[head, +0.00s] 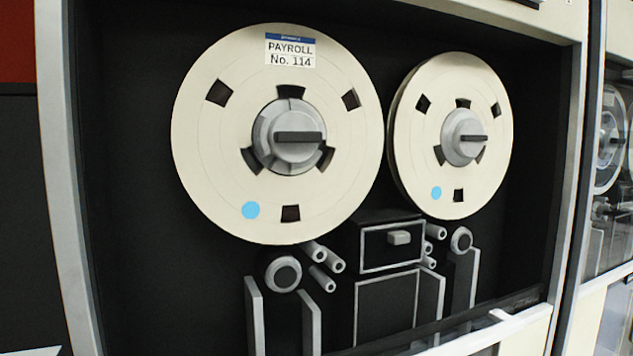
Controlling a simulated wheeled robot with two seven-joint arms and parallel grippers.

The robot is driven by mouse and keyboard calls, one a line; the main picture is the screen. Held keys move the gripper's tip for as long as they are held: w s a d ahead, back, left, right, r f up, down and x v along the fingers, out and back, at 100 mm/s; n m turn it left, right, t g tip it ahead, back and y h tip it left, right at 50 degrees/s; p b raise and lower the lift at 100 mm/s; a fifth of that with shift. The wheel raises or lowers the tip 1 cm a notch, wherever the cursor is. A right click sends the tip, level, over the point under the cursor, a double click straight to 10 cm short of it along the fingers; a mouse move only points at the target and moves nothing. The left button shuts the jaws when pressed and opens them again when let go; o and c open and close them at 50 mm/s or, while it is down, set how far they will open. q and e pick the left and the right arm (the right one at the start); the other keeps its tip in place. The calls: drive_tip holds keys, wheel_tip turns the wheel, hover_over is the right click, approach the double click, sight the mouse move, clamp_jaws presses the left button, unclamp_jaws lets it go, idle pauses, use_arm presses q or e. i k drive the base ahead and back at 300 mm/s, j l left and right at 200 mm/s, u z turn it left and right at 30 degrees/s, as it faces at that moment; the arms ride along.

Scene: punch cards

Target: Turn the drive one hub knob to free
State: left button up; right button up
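A large cream tape reel (220,155) labelled "PAYROLL No. 114" hangs in the tape drive at the left. A grey hub knob (290,150) sits at its centre, with its dark grip bar lying about horizontal. A second cream reel (480,185) hangs to the right, with a similar grey hub knob (466,138) whose bar is also about horizontal. No marking on either knob is readable. The picture does not show which drive is drive one. Neither of my grippers is in view.
A light frame (62,170) borders the dark recess. Below the reels are a black box with a small grey handle (400,238), rollers (283,274) and upright plates. Another drive with a reel (610,140) stands at the far right. The space before the knobs looks clear.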

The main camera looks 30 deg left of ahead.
sight(294, 136)
drive_tip(key=l+u, duration=0.15)
drive_tip(key=u, duration=0.3)
drive_tip(key=i+l+u, duration=0.1)
drive_tip(key=u, duration=0.3)
drive_tip(key=l+u, duration=0.25)
drive_tip(key=u, duration=0.2)
